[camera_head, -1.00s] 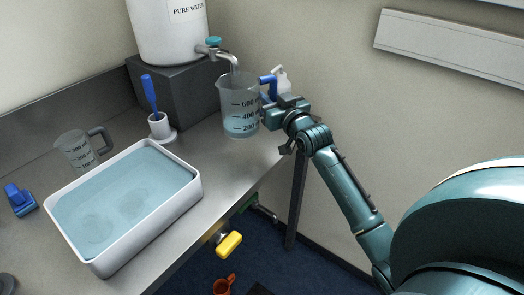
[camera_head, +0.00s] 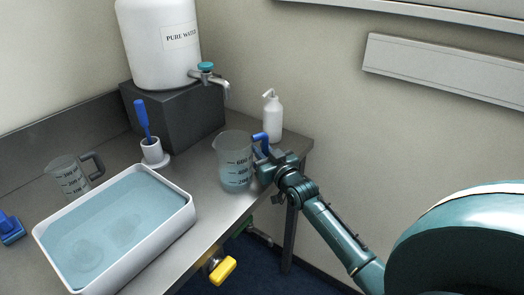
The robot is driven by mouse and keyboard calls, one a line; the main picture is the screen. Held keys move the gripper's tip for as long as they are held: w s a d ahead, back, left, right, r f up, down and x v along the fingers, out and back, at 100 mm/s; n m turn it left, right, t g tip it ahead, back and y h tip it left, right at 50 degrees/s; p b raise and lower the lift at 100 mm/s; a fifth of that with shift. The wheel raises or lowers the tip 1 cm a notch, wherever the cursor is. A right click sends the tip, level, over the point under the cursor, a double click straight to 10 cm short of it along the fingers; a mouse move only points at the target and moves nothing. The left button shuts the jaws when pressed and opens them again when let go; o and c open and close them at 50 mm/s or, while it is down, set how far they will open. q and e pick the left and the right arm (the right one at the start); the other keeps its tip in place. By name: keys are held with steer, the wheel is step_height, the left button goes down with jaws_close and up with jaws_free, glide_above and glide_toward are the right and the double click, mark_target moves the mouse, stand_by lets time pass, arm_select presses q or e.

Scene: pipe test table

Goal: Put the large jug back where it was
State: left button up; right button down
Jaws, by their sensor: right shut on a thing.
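The large jug (camera_head: 235,163) is a clear beaker with a blue handle, dark volume marks and bluish water in its lower part. It stands upright over the right part of the metal table, right of the brush holder. I cannot tell whether its base touches the table. My right gripper (camera_head: 264,160) is shut on its blue handle, from the right; the fingertips are partly hidden. A smaller grey-handled jug (camera_head: 70,177) stands at the left, behind the water tray. My left gripper is not in view.
A white tray of water (camera_head: 182,222) fills the table's front left. A blue brush in a white holder (camera_head: 153,152), a dark block (camera_head: 185,120) with the pure water tank (camera_head: 160,60) and tap (camera_head: 212,80), and a white bottle (camera_head: 272,119) stand behind. Bare table (camera_head: 207,205) lies between tray and jug.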

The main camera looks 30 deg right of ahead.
steer(key=c, duration=1.3)
jaws_free()
steer(key=shift+f, duration=0.1)
steer(key=shift+c, duration=0.2)
